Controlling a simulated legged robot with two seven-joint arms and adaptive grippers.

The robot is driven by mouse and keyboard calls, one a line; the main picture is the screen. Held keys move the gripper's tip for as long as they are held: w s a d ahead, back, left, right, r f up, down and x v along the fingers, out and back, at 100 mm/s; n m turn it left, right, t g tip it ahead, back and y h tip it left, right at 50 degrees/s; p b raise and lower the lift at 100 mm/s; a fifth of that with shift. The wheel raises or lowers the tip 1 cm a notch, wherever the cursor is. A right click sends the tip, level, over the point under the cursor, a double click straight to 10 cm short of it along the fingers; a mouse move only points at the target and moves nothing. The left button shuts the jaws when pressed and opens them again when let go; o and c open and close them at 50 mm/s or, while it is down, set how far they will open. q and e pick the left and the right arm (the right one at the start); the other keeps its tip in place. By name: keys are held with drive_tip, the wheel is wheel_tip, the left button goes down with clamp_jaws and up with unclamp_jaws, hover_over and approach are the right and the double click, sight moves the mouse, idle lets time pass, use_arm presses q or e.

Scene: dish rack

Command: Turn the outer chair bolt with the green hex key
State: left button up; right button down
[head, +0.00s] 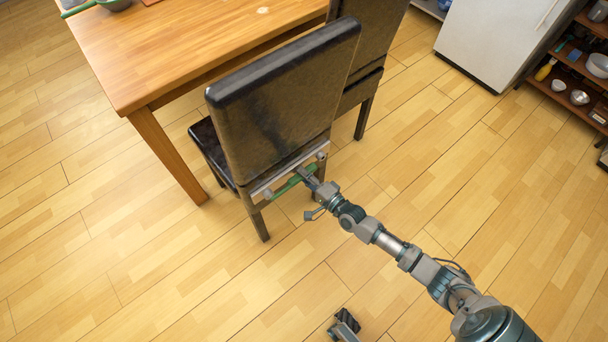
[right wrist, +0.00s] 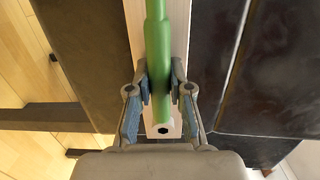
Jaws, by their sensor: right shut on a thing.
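The dark chair (head: 285,105) stands beside the table, and a pale bar (head: 285,175) crosses the bottom of its backrest. The bar has a grey bolt-like end piece at each end, one at the left (head: 267,194) and one at the right (head: 321,156). The green hex key (head: 292,184) lies along the bar; in the right wrist view it (right wrist: 158,50) runs lengthwise over the pale bar (right wrist: 137,30). My right gripper (right wrist: 161,85) is shut on the key, a finger on each side. A dark hexagonal hole shows below the fingers. Whether the key sits in a bolt is unclear.
The wooden table (head: 200,40) is at the upper left, with a bowl at its far edge. A second dark chair (head: 370,45) stands just behind the first. A white cabinet (head: 495,35) and shelves (head: 580,70) are at the upper right. The floor in front is mostly clear.

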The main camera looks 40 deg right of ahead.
drive_tip(key=shift+s, duration=0.1)
drive_tip(key=shift+s, duration=0.4)
drive_tip(key=shift+s, duration=0.15)
idle(0.3)
drive_tip(key=shift+s+d+p, duration=0.1)
drive_tip(key=shift+s+p, duration=0.5)
drive_tip(key=shift+s, duration=1.05)
